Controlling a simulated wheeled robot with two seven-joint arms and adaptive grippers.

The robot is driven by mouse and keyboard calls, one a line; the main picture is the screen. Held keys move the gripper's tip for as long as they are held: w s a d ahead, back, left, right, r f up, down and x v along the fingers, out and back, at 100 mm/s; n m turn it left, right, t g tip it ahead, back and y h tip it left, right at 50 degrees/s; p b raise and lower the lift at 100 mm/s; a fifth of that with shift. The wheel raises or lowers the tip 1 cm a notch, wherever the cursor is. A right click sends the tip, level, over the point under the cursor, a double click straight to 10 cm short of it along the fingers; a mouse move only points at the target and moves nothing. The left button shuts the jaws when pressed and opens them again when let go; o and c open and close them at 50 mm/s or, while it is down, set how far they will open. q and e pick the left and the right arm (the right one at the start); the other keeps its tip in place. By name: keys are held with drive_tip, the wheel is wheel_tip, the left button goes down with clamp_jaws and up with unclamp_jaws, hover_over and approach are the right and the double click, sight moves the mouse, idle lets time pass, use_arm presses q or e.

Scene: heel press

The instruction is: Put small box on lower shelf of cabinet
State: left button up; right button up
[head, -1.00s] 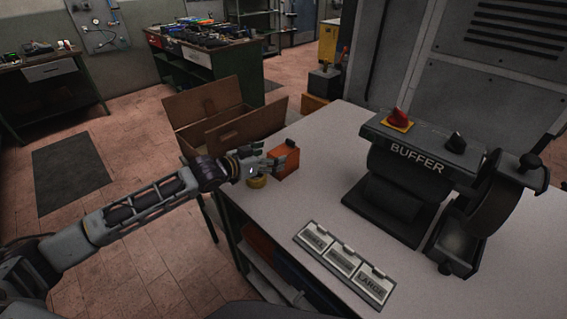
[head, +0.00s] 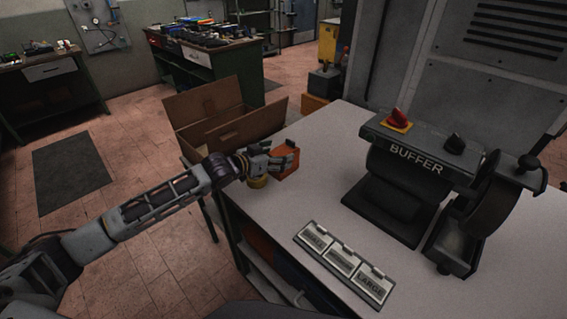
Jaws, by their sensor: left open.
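A small orange box (head: 290,172) stands at the far left corner of the light worktable (head: 310,195). My left gripper (head: 287,158) is open, with its fingers at the top of the box and overlapping it in the view. I cannot tell whether they touch it. The gripper hides part of the box. Under the table's left side, open shelving (head: 262,268) shows, with orange and blue items partly visible. I cannot tell whether this is the cabinet. My right gripper is not in view.
A small yellow round item (head: 258,182) sits beside the box, under my wrist. An open cardboard box (head: 235,128) stands behind the table corner. A label plate (head: 343,262) and a black buffer machine (head: 400,185) occupy the table; its middle is clear.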

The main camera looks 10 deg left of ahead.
use_arm(q)
drive_tip(key=shift+x, duration=1.1)
drive_tip(key=shift+w+d, duration=0.3)
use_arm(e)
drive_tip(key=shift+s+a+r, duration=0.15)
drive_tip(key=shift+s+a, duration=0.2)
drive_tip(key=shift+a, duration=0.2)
use_arm(q)
drive_tip(key=c, duration=1.1)
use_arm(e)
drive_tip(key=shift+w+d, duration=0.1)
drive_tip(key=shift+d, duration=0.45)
use_arm(q)
drive_tip(key=shift+c, duration=0.2)
drive_tip(key=shift+r, duration=0.1)
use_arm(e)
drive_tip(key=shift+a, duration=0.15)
